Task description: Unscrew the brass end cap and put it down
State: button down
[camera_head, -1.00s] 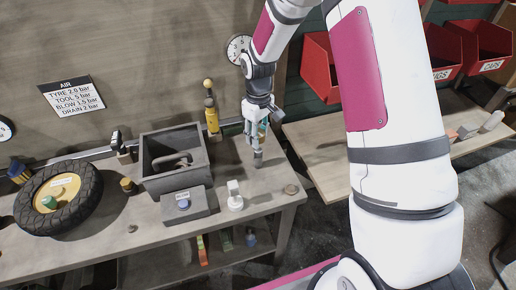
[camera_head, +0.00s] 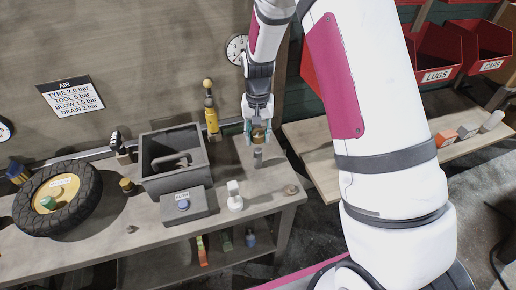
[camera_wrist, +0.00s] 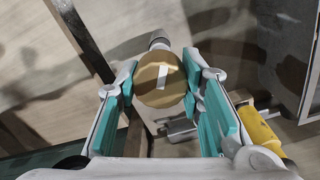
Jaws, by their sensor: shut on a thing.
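The brass end cap (camera_wrist: 160,82) is a round, gold-brown disc with a pale stripe across its face in the wrist view. My gripper (camera_wrist: 160,72) is shut on it, with a teal-padded finger on each side. In the head view my gripper (camera_head: 258,132) points down over the bench, and the cap (camera_head: 258,137) shows between its fingers. A short grey fitting (camera_head: 258,158) stands right below the cap. A grey end also shows beyond the cap in the wrist view (camera_wrist: 159,41). I cannot tell whether cap and fitting still touch.
A white item (camera_head: 234,196) and a small round brown piece (camera_head: 291,190) are nearer the front edge. The bench (camera_head: 262,196) between them is bare.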

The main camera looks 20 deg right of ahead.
jog(key=s+p, duration=0.7)
jog(key=s, duration=0.5)
dwell(1.6)
dwell(0.5)
jog(key=n+b, duration=0.3)
jog(key=n, duration=0.1)
send_near(259, 134)
notch_tip(259, 134, down, 5)
jog(key=shift+f, duration=0.1)
jog(key=shift+w+r, duration=0.15)
jog(key=shift+r, duration=0.1)
jog(key=shift+a+f, duration=0.1)
